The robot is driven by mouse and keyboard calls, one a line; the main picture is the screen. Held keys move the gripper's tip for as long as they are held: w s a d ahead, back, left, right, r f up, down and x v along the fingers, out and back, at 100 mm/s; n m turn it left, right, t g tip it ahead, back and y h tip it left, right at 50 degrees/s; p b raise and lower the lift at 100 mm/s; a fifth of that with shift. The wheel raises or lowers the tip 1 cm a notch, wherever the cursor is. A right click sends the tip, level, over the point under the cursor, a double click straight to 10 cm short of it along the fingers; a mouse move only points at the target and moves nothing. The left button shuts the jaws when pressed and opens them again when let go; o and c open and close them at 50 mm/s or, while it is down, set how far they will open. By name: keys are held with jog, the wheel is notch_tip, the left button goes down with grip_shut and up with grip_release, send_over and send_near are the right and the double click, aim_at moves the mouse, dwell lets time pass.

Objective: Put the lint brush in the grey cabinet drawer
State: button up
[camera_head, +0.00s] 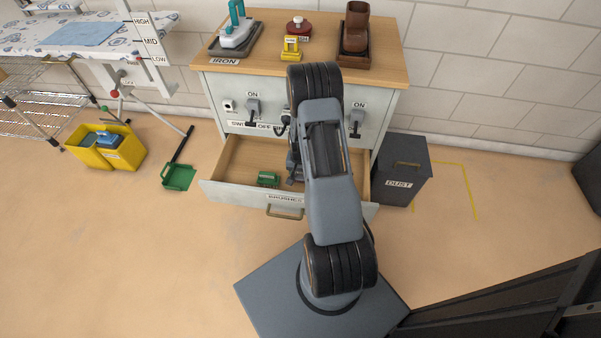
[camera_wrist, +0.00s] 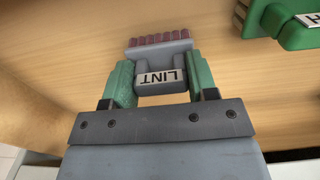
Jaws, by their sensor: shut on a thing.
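The lint brush (camera_wrist: 160,58), grey with reddish bristles and an upside-down LINT label, is between the green-padded fingers of my gripper (camera_wrist: 158,82) in the wrist view. My gripper is shut on it. Wooden drawer floor shows behind and below the brush; I cannot tell whether the brush touches it. In the head view, the grey cabinet (camera_head: 223,92) has its lower drawer (camera_head: 232,158) pulled open. My gripper (camera_head: 293,172) is over or inside the drawer there, mostly hidden by my arm, and the brush cannot be made out.
A green brush (camera_head: 268,179) lies in the drawer, left of my gripper; it also shows in the wrist view (camera_wrist: 296,34). A dark DUST bin (camera_head: 403,172) stands right of the cabinet. A yellow caddy (camera_head: 122,155) and green dustpan (camera_head: 178,177) are on the floor left.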

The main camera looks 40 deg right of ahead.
jog(key=shift+f, duration=0.1)
jog(key=o, duration=0.9)
notch_tip(320, 180, up, 12)
jog(key=p, duration=0.3)
jog(key=shift+p, duration=0.35)
